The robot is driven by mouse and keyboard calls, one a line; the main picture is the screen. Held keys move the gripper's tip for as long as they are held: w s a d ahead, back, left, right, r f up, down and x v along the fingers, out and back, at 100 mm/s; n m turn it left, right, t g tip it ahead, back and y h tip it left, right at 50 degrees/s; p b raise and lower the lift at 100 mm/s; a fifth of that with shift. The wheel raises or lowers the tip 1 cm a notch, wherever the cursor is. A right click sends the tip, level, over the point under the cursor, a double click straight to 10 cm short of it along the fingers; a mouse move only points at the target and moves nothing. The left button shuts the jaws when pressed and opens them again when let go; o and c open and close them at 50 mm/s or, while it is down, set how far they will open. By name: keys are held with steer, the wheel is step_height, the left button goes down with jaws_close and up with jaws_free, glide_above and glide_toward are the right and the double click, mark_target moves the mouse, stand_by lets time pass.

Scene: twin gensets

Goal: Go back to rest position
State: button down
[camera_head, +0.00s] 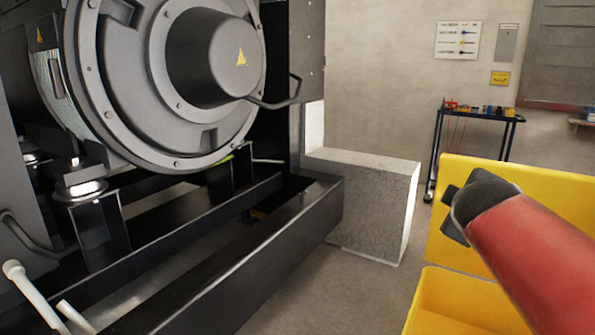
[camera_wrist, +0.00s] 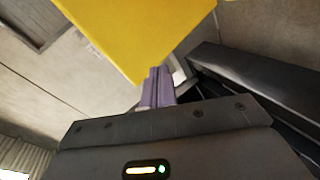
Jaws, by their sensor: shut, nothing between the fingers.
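My gripper shows in the wrist view, with its two purple-grey fingers (camera_wrist: 158,87) pressed together and nothing between them. The fingers point toward a yellow panel that fills the upper middle of that view; I cannot tell the distance. In the head view my red arm with a dark end comes in from the right edge, in front of yellow surfaces. The fingers cannot be made out there. The genset (camera_head: 190,80), with a dark round housing and a yellow warning mark, stands at the left, apart from my arm in the picture.
The genset's black base rail (camera_head: 235,265) runs along the lower left. A pale concrete block (camera_head: 370,205) stands behind it. Yellow panels (camera_head: 535,200) fill the right side. A dark cart (camera_head: 478,115) with small items stands by the back wall. Bare floor shows between block and panels.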

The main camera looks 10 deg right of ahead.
steer(key=s+a+f+m+g+y, duration=0.2)
steer(key=s+a+f, duration=0.4)
steer(key=a+f, duration=0.3)
steer(key=s+a+f+m+g+y, duration=0.3)
steer(key=s+a+f+y, duration=0.3)
steer(key=a+f, duration=0.4)
steer(key=a+m, duration=0.1)
steer(key=a, duration=0.4)
steer(key=shift+s+a+m, duration=0.25)
steer(key=shift+a+m, duration=0.05)
steer(key=shift+a, duration=0.05)
